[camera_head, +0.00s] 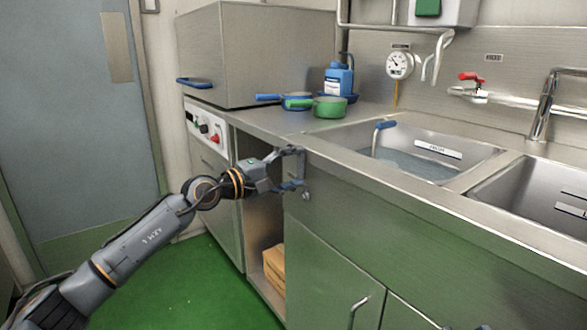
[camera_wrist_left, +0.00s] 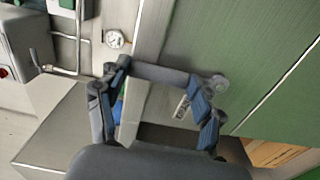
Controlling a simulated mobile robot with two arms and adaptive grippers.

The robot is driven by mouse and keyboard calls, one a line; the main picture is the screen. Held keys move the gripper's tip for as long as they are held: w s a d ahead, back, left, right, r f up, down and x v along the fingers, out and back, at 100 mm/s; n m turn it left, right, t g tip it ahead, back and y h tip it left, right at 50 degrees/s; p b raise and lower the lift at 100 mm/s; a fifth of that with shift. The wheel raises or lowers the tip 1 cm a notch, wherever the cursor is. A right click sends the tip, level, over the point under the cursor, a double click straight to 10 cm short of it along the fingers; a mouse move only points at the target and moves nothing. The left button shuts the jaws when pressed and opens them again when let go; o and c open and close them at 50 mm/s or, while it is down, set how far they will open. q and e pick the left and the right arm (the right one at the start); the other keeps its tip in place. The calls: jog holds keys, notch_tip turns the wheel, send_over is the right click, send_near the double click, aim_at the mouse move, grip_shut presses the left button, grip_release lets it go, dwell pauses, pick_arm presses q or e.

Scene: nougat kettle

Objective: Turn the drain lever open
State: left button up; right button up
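A grey bar with a round end, which looks like the drain lever (camera_wrist_left: 165,73), lies across the fingertips in the left wrist view. Its round end (camera_wrist_left: 218,84) is against the green cabinet front; in the head view a round end (camera_head: 306,196) shows below the counter edge. My left gripper (camera_head: 297,168) is at the cabinet front beside this bar. Its blue-padded fingers (camera_wrist_left: 160,78) are spread wide, one near each end of the bar. Nothing is clamped between them, and I cannot tell whether they touch the bar.
The counter edge (camera_head: 262,131) is just above my left gripper. Green and blue pans (camera_head: 330,107) stand at the back. An open cabinet bay holds a wooden box (camera_head: 274,267). The green floor (camera_head: 200,290) is clear.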

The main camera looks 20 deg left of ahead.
pick_arm(q)
jog(key=o, duration=0.3)
jog(key=shift+v, duration=6)
